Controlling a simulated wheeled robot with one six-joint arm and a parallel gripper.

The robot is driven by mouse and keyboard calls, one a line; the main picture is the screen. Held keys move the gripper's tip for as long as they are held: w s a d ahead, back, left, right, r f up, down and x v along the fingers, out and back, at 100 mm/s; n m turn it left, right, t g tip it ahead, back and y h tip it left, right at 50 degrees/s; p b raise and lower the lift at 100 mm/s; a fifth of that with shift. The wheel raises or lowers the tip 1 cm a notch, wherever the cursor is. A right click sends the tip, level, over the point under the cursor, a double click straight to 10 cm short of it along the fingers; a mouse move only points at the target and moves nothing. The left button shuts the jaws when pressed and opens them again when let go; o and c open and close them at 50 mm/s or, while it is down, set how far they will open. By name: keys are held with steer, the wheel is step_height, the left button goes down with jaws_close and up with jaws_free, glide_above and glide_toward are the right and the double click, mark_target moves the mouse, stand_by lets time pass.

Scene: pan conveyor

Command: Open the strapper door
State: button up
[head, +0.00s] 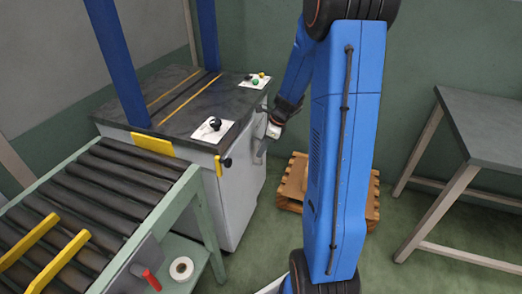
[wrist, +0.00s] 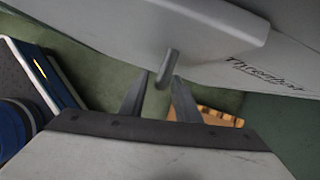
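The strapper (head: 236,195) is a light grey cabinet with a dark top and blue posts, left of my arm in the head view. Its door looks closed, though my arm partly covers that side. My gripper (head: 262,149) is beside the cabinet's right side. In the wrist view, a short grey peg-like handle (wrist: 167,68) sticks out from a light grey panel (wrist: 195,30) with dark lettering. My gripper (wrist: 158,80) is open there, one finger on each side of the handle's lower end. I cannot tell whether either finger touches it.
A roller conveyor (head: 95,185) joins the strapper at left, with a tape roll (head: 181,268) on a low shelf. A wooden pallet (head: 290,194) lies on the floor behind my arm. A grey table (head: 490,125) stands at right. Green floor is clear between them.

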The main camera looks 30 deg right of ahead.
steer(key=shift+w+a+f, duration=0.1)
steer(key=shift+a+f, duration=0.05)
steer(key=shift+f, duration=0.35)
jaws_close()
